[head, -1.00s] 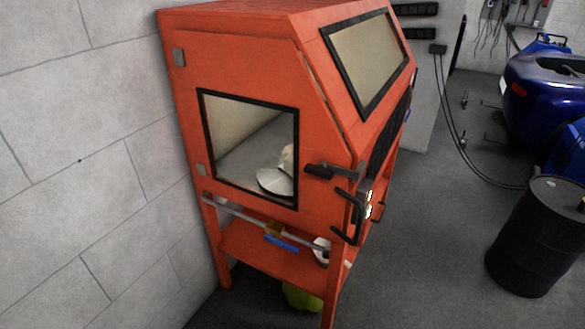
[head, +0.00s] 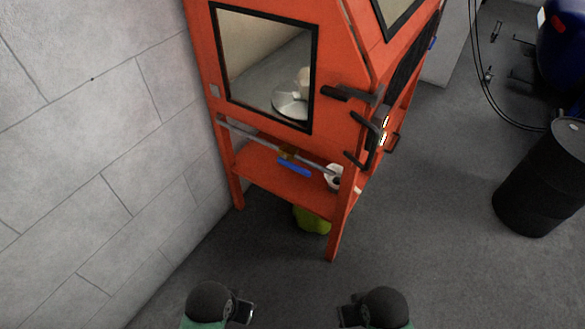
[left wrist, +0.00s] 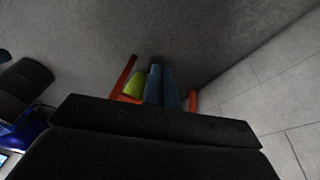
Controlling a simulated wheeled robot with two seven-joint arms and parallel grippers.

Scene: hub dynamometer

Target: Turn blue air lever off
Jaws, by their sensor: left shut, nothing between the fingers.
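The blue air lever (head: 294,168) is in the head view, below the window of the orange cabinet (head: 340,80). It hangs just under a brass valve (head: 287,153) on a grey pipe (head: 250,133) and lies roughly along the pipe. In the left wrist view, my left gripper (left wrist: 160,72) has its two bluish fingers side by side, shut and empty. They are apart from the lever, which the dark gripper body hides or leaves out of that view. In the head view only my arm links show at the bottom edge; my right gripper does not show.
Black handles (head: 350,95) stick out from the cabinet's front edge. A white roll (head: 334,177) is by the shelf (head: 262,165), and a yellow-green thing (head: 313,219) lies beneath. A block wall (head: 90,150) is at left, a black barrel (head: 545,185) at right. The floor before the cabinet is clear.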

